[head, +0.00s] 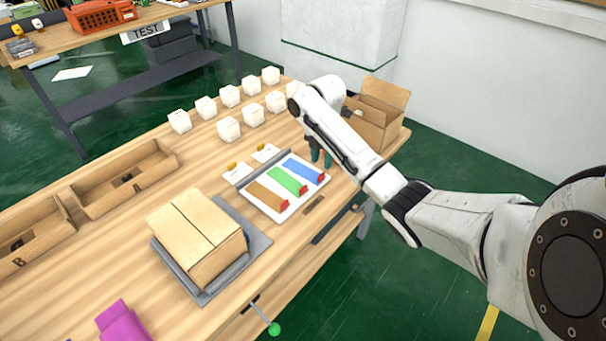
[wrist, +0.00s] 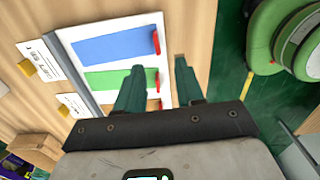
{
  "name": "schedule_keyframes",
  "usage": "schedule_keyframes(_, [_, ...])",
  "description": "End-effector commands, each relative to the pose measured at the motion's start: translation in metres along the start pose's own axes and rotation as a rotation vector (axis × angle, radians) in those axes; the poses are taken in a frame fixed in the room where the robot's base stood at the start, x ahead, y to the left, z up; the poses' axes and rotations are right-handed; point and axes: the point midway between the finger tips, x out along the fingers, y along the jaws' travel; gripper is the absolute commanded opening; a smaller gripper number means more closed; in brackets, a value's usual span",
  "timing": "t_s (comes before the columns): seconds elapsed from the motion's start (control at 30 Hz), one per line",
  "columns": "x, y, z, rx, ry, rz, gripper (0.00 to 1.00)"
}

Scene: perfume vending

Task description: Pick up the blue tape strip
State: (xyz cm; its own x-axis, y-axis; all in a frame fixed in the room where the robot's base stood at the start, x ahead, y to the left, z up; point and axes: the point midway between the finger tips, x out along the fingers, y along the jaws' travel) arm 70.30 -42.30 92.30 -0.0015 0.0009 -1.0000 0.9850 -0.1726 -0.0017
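The blue tape strip (head: 303,172) lies on a white board (head: 267,211) on the wooden table, with a red piece at its end. It also shows in the wrist view (wrist: 115,44), with its red end (wrist: 156,42) to the right. A green strip (head: 287,181) and a brown strip (head: 266,195) lie beside it on the same board. My gripper (head: 321,158) is over the far right end of the board.
A closed cardboard box (head: 197,232) sits on a grey tray left of the board. An open carton (head: 377,112) stands behind my arm. Several white boxes (head: 228,128) stand at the back. Open wooden bins (head: 125,178) lie left. The table's edge is close to the board.

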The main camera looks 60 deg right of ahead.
Motion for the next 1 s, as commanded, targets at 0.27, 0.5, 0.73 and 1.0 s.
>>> schedule_keyframes(0.27, [0.022,0.000,0.001,0.001,0.000,0.000,0.37])
schedule_keyframes(0.5, [0.054,0.003,0.004,0.001,-0.001,-0.003,0.37])
schedule_keyframes(0.73, [0.071,0.004,0.003,0.001,-0.001,0.001,0.37])
schedule_keyframes(1.0, [0.071,0.004,0.003,0.001,-0.001,0.001,0.30])
